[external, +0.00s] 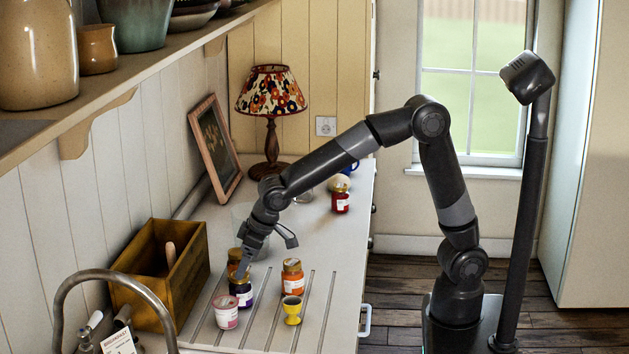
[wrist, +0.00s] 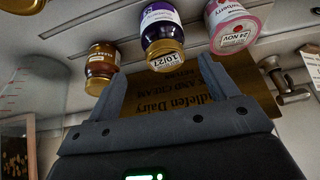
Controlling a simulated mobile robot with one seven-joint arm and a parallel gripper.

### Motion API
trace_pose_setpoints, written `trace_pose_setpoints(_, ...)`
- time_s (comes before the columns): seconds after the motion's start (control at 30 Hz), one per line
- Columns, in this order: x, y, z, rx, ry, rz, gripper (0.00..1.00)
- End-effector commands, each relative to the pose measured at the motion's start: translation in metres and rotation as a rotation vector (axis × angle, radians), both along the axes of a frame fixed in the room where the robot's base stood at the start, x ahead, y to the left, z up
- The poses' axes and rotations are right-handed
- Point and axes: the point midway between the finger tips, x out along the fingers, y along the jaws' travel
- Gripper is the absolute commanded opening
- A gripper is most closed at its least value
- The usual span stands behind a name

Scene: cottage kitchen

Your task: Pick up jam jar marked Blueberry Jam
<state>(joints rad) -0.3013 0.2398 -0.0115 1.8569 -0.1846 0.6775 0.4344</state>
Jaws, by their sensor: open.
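A dark jar with a purple and white label and a gold lid (external: 240,293) stands upright on the counter, left of the orange jar. It also shows in the wrist view (wrist: 161,28), inverted, with "10/27" near its lid; its jam name is too small to read. My gripper (external: 267,256) is open and empty, just above and behind this jar. In the wrist view my gripper's two fingers (wrist: 160,72) are spread, with the purple-labelled jar ahead of the gap between them. I cannot tell whether a finger touches it.
A wooden crate (external: 185,285) is left. A red jar (external: 340,204) and a lamp (external: 271,95) stand farther back. A tap curves in front.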

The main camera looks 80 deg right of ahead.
Motion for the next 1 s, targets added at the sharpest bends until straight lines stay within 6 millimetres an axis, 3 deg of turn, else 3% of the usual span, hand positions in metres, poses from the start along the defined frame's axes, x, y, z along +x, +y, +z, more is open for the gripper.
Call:
trace_pose_setpoints(0.53, 0.024, 0.006, -0.056, 0.000, 0.003, -0.001, 0.79)
trace_pose_setpoints(0.87, 0.027, 0.007, -0.062, 0.000, 0.000, -0.001, 0.79)
trace_pose_setpoints(1.0, 0.027, 0.007, -0.062, 0.000, 0.000, -0.001, 0.68)
